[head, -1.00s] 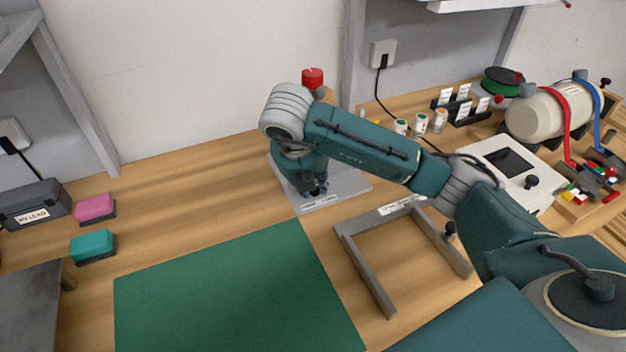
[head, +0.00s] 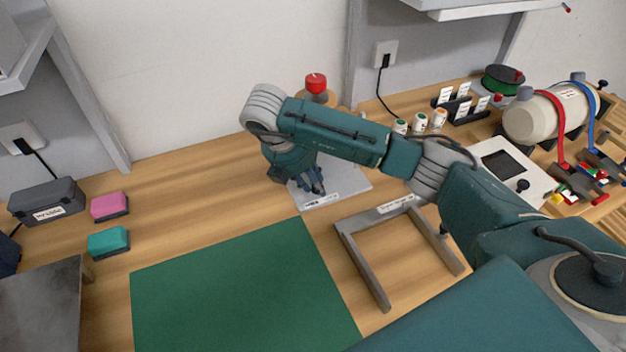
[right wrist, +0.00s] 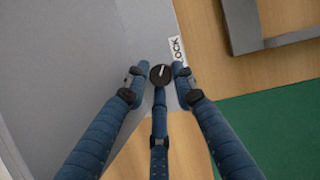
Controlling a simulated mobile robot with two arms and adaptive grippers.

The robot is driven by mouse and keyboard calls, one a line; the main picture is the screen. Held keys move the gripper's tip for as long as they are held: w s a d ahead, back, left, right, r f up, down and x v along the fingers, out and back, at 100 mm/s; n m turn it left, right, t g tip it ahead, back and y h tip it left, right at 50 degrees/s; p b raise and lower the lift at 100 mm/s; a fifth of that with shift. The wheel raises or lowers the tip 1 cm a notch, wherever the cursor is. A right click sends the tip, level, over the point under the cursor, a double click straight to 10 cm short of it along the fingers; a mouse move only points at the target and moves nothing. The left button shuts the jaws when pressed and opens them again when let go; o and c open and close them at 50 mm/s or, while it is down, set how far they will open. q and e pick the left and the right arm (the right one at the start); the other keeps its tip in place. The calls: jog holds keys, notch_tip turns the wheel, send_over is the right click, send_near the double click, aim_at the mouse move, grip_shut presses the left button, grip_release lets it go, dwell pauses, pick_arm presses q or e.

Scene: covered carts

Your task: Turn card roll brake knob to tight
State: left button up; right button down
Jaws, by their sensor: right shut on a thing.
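A small round black knob (right wrist: 160,75) with a white pointer line sits on a grey plate (right wrist: 150,30) in the right wrist view. The pointer line runs roughly up and down in that picture. A white label beside it reads "LOCK" in part. My right gripper (right wrist: 159,78) is shut on the knob, its blue fingers around it from the left, right and below. In the head view my right gripper (head: 314,187) is low over the grey plate (head: 350,184), tilted, and its fingers hide the knob. My left gripper is not in view.
A grey open frame (head: 362,262) and a green mat (head: 240,290) lie in front of the plate. A red-topped thing (head: 316,83) stands behind my forearm. Pink (head: 108,206) and teal (head: 108,242) blocks lie left. Bare wood lies between.

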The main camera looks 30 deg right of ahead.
jog(key=shift+w+d+r, duration=0.15)
jog(key=shift+d+r, duration=0.2)
jog(key=c, duration=1.8)
grip_release()
jog(key=shift+o, duration=1.4)
jog(key=shift+s+f, duration=0.1)
jog(key=shift+s, duration=0.15)
jog(key=shift+w+a+r, duration=0.15)
jog(key=shift+a+r, duration=0.15)
jog(key=shift+r, duration=0.1)
jog(key=v, duration=1.1)
jog(key=shift+d, duration=0.15)
jog(key=shift+o, duration=0.2)
